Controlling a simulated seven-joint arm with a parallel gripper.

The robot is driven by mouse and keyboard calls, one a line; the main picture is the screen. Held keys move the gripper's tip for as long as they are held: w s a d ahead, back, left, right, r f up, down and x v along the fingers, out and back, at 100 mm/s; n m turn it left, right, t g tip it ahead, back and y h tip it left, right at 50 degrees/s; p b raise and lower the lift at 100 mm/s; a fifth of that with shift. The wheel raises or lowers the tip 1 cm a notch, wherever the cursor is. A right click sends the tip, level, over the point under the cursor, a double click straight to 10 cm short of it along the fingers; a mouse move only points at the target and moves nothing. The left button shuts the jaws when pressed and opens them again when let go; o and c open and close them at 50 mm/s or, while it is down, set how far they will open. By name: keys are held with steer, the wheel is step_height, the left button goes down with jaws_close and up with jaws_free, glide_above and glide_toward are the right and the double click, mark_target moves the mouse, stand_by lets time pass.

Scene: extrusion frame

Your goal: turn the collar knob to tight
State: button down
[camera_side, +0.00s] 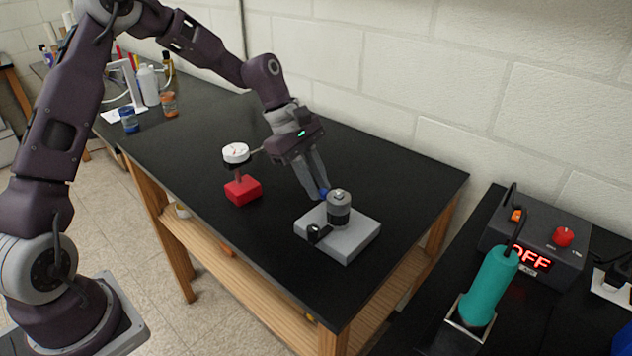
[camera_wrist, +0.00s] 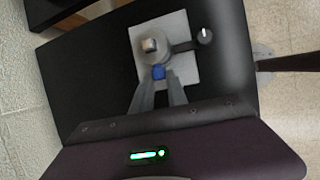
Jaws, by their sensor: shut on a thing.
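A light grey square plate (camera_side: 350,244) lies on the black bench and carries an upright grey cylinder (camera_side: 339,203) with a darker lower band. A small blue knob (camera_side: 324,192) shows at the cylinder's side; it also shows in the wrist view (camera_wrist: 158,72). My gripper (camera_side: 319,192) reaches down from the upper left, its fingertips shut on the blue knob. In the wrist view the fingers (camera_wrist: 157,80) close in on it from both sides. A black knob (camera_side: 318,232) sits at the plate's near left; in the wrist view it has a white mark (camera_wrist: 205,34). No tight marking is readable.
A white-faced dial gauge (camera_side: 236,153) on a red base (camera_side: 242,190) stands left of the plate. Bottles (camera_side: 149,86) and jars stand at the bench's far left. A separate table at right holds a teal-handled tool (camera_side: 490,285) and a box with a red display reading OFF (camera_side: 531,258).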

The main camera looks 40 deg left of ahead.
steer(key=shift+s, duration=0.1)
steer(key=t, duration=0.3)
steer(key=shift+s+f+m, duration=0.2)
steer(key=shift+s+m, duration=0.1)
steer(key=shift+s, duration=0.05)
steer(key=t, duration=0.3)
steer(key=m+t, duration=0.1)
steer(key=shift+s+f+h, duration=0.25)
steer(key=shift+s+h, duration=0.1)
steer(key=shift+h, duration=0.05)
steer(key=t, duration=0.2)
steer(key=f+m+t, duration=0.1)
steer(key=t, duration=0.1)
steer(key=shift+s+t+h, duration=0.2)
steer(key=shift+t+h, duration=0.1)
steer(key=shift+h, duration=0.1)
steer(key=shift+f+m+t+h, duration=0.25)
steer(key=shift+m+t, duration=0.2)
steer(key=shift+t, duration=0.55)
steer(key=shift+f+m+t+h, duration=0.1)
steer(key=shift+m+t+h, duration=0.25)
steer(key=shift+t, duration=0.65)
steer(key=c, duration=1.3)
jaws_free()
steer(key=v, duration=0.7)
steer(key=shift+f, duration=0.1)
